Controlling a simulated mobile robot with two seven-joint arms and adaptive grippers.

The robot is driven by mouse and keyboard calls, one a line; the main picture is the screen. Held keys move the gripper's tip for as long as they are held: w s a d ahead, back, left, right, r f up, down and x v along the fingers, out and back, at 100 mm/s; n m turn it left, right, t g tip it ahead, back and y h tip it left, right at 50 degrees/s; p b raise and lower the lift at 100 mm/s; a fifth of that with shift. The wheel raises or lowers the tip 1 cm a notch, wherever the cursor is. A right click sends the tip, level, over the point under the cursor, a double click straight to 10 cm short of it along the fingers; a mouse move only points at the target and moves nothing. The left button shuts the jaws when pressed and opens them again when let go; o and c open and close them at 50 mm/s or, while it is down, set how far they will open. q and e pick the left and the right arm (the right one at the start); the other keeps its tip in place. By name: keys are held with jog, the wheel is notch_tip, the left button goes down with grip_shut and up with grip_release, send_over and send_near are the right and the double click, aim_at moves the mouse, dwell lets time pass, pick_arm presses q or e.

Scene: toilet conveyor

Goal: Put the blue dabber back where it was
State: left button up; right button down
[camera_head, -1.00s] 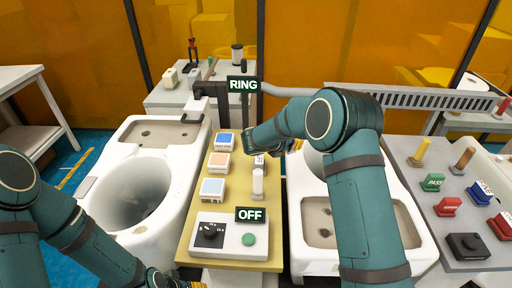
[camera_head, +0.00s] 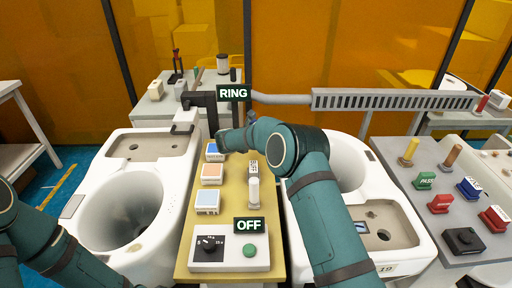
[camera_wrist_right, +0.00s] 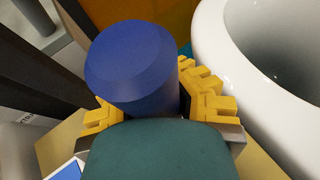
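In the right wrist view, the blue dabber (camera_wrist_right: 135,65) is a thick blue cylinder between the yellow fingers of my right gripper (camera_wrist_right: 160,110), which look closed around it. Part of the grip is hidden by the wrist. In the head view, my right arm reaches over the far end of the yellow board (camera_head: 232,228), and its wrist hides the fingers. On that board, a blue pad (camera_head: 214,150), an orange pad (camera_head: 212,173) and a pale blue pad (camera_head: 208,201) stand in a column. My left gripper is out of view.
White toilets stand left (camera_head: 125,210) and right (camera_head: 345,160) of the board. A control box (camera_head: 232,252) with a dial and green button is at its near end. A dark post with a RING sign (camera_head: 234,93) rises behind. Stamps stand on a grey table (camera_head: 410,195) at right.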

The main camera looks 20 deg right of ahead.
jog(key=shift+f+b, duration=0.35)
jog(key=shift+f, duration=1.85)
jog(key=shift+f, duration=0.15)
jog(key=c, duration=1.1)
grip_release()
jog(key=shift+c, duration=0.2)
jog(key=shift+s+a+r, duration=0.1)
jog(key=shift+a+r, duration=0.15)
jog(key=shift+r, duration=0.1)
jog(key=p+v, duration=0.1)
jog(key=v, duration=1)
jog(key=shift+s+a, duration=0.15)
jog(key=shift+s, duration=0.05)
